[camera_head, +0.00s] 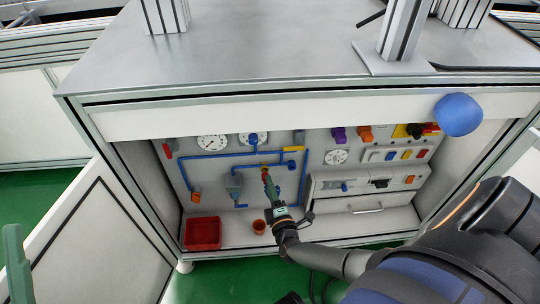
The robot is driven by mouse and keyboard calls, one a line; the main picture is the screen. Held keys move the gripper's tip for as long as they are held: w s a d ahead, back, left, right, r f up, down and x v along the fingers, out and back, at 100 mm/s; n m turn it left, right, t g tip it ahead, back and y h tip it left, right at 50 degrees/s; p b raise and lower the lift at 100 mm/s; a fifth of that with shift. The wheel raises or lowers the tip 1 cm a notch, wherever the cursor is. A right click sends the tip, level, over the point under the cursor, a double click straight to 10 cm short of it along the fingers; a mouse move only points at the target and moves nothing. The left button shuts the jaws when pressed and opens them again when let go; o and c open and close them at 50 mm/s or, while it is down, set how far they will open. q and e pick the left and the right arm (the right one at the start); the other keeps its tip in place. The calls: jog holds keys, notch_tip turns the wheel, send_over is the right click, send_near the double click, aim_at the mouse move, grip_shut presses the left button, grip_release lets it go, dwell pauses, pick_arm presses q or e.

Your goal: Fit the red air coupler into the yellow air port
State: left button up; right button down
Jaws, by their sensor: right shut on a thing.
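My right gripper (267,181) reaches into the open bay under the bench, its green fingers pointing up at the back panel. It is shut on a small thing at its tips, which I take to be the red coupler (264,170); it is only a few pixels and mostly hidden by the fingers. A small yellow-orange fitting on the blue pipe, likely the yellow air port (264,165), is right at the tips. I cannot tell whether the coupler touches or sits in it. A green finger of my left gripper (15,250) shows at the lower left edge.
The panel holds blue pipes, gauges (212,142), and coloured fittings. A red bin (203,233) and an orange cup (259,227) stand on the bay floor. A grey drawer unit (368,190) is to the right. The metal bench top (250,45) overhangs the bay; an open door (110,245) is at left.

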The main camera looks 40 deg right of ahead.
pick_arm(q)
jog(key=shift+f, duration=0.25)
pick_arm(e)
jog(key=shift+x, duration=0.85)
jog(key=c, duration=0.6)
grip_release()
jog(key=shift+d, duration=0.15)
pick_arm(q)
jog(key=shift+r, duration=0.15)
pick_arm(e)
jog(key=shift+s, duration=0.1)
